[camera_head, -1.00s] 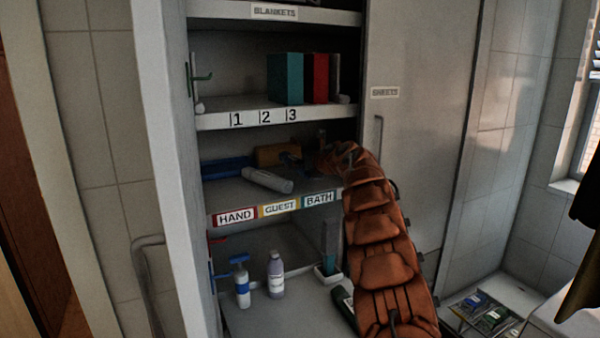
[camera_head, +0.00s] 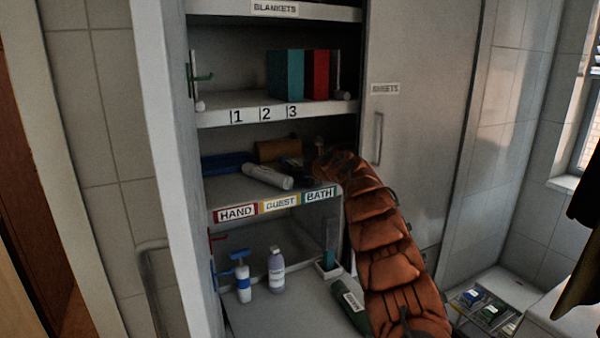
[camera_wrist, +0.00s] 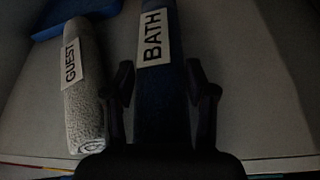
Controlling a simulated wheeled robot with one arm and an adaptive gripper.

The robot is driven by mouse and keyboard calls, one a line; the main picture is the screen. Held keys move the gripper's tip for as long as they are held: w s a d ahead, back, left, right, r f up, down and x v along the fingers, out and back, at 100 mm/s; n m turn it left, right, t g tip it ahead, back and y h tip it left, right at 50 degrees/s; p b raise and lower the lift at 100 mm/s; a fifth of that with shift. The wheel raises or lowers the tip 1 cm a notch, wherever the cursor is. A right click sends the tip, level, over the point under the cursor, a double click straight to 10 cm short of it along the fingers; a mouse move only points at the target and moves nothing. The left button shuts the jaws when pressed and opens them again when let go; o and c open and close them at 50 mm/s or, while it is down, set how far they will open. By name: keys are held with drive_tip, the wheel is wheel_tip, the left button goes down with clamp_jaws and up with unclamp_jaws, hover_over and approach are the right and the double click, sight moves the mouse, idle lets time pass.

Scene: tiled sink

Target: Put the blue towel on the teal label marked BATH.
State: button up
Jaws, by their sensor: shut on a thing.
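In the wrist view my gripper (camera_wrist: 159,70) is shut on a dark blue rolled towel (camera_wrist: 152,100), with one finger along each side. The towel carries a white tag reading BATH (camera_wrist: 153,37). In the head view my gripper (camera_head: 300,166) is a dark shape inside the middle shelf, and the held towel is too dark there to make out. The teal label marked BATH (camera_head: 320,194) is on the right of the shelf's front edge, beside the yellow GUEST label (camera_head: 280,204) and red HAND label (camera_head: 237,213).
A pale rolled towel (camera_head: 266,176) tagged GUEST (camera_wrist: 72,62) lies left of the gripper. A blue item (camera_head: 224,162) lies at the shelf's back left, and a brown block (camera_head: 278,150) behind. The cabinet's left side panel (camera_head: 165,170) and upper shelf edge (camera_head: 225,116) bound the opening.

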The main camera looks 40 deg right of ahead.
drive_tip(key=shift+f, duration=0.25)
drive_tip(key=o, duration=1.2)
drive_tip(key=shift+r, duration=0.1)
drive_tip(key=shift+r, duration=0.2)
drive_tip(key=shift+s+b, duration=0.45)
drive_tip(key=shift+s, duration=0.05)
drive_tip(key=shift+b+v, duration=1.4)
drive_tip(key=shift+v, duration=0.6)
drive_tip(key=shift+b+v, duration=1.1)
drive_tip(key=shift+v, duration=0.55)
drive_tip(key=shift+b+v, duration=0.95)
drive_tip(key=shift+v, duration=0.9)
